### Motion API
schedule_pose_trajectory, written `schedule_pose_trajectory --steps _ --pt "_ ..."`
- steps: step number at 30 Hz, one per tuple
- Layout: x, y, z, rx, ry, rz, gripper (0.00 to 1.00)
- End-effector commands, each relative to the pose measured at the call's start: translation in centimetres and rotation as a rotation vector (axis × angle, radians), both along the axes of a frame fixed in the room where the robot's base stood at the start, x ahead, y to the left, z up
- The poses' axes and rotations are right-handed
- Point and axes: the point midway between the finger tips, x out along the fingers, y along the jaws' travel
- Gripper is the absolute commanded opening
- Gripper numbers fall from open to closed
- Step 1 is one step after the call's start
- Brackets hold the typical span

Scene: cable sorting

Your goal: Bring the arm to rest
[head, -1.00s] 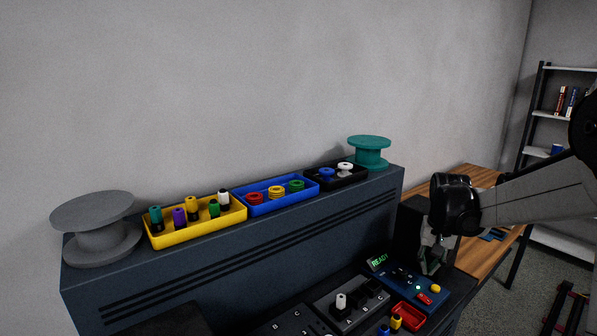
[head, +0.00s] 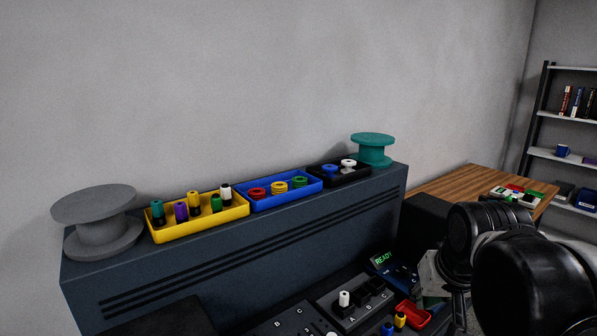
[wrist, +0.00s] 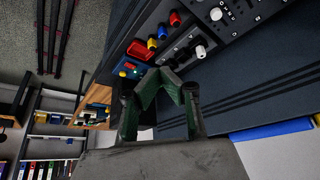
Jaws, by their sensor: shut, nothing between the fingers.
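My gripper (head: 459,305) hangs at the lower right in the head view, over the right end of the dark console, partly hidden by my black arm joints. In the wrist view its green-padded fingers (wrist: 160,76) come together at the tips, with nothing between them. The gripper is shut and empty. Behind the fingers in the wrist view lies the blue panel (wrist: 131,69) with small coloured buttons. In the head view that panel is mostly hidden by my arm; its green READY display (head: 383,258) still shows.
The yellow tray (head: 197,231), blue tray (head: 280,202) and black tray (head: 340,178) stand on the console ledge, between a grey spool (head: 97,222) and a teal spool (head: 373,150). A red bin (head: 413,314) sits below the display. A wooden table (head: 440,186) and shelves (head: 560,115) stand right.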

Motion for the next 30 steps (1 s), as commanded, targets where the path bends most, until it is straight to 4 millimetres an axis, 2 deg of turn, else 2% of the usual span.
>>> schedule_pose_trajectory --steps 1,6,12,18,30 --pt "-1.3 0.5 -0.4 -0.003 -0.017 0.013 0.0" --pt "-4.6 1.7 -1.4 -0.01 -0.076 0.049 0.0" --pt "-7.2 2.6 -2.7 -0.017 -0.128 0.08 0.0" --pt "-8.1 2.9 -3.2 -0.019 -0.148 0.092 0.0" --pt "-8.1 2.9 -3.1 -0.019 -0.148 0.092 0.0"
